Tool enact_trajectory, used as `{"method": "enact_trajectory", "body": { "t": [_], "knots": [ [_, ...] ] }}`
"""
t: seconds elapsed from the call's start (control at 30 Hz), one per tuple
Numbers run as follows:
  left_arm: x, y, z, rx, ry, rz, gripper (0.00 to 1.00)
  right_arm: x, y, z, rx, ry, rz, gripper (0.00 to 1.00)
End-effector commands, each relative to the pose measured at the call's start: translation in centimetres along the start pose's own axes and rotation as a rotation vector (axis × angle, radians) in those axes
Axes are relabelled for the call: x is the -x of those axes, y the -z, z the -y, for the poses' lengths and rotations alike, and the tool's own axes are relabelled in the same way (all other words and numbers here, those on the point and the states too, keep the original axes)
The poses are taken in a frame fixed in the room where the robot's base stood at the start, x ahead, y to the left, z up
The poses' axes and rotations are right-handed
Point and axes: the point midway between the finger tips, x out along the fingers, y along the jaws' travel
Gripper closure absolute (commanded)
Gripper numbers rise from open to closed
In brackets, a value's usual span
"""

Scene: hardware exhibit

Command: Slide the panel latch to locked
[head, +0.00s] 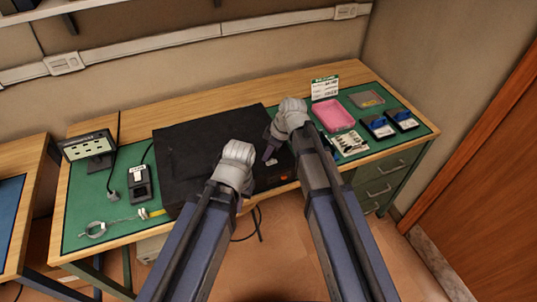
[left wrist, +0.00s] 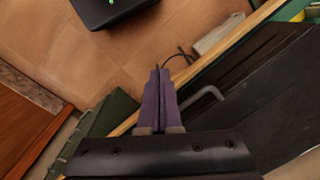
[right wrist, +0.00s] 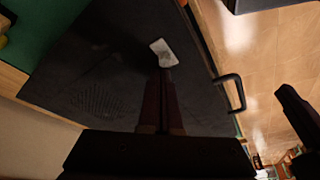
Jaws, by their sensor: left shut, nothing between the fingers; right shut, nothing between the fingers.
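The black panel (head: 185,150) is the top of a wide dark box on the green bench mat. A small pale tab (head: 271,162), probably the latch, sits on it; it also shows in the right wrist view (right wrist: 162,52). My right gripper (right wrist: 167,72) is shut and empty, its tips right at the pale tab; I cannot tell whether they touch. In the head view its fingers (head: 268,153) point down at the panel. My left gripper (left wrist: 159,72) is shut and empty by the panel's front edge, over the floor side. The latch's markings cannot be read.
A bar handle (right wrist: 232,92) sticks out from the box's front. A pink tray (head: 333,115), a grey tray (head: 367,99) and blue-black boxes (head: 378,126) stand at the right.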

Motion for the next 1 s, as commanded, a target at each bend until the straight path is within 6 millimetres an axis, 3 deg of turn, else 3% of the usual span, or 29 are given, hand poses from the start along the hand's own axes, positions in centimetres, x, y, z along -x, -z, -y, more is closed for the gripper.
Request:
{"method": "enact_trajectory", "body": {
  "t": [0.23, 0.3, 0.7, 1.0],
  "knots": [
    [0.0, 0.0, 0.0, 0.0, 0.0, 0.0, 1.0, -1.0, 2.8, -0.3, -0.002, -0.002, 0.0, 1.0],
    [1.9, -0.1, 0.2, 0.0, 0.0, 0.0, 1.0, 1.1, 2.6, -0.1, -0.006, -0.003, 0.001, 1.0],
    [8.0, -0.5, 0.8, -0.001, 0.0, 0.0, 1.0, 7.6, 2.6, -0.1, -0.006, -0.002, 0.001, 1.0],
    [9.5, -0.6, 0.9, -0.002, 0.0, 0.0, 1.0, 9.2, 2.5, -0.1, -0.005, -0.001, 0.0, 1.0]
  ]
}}
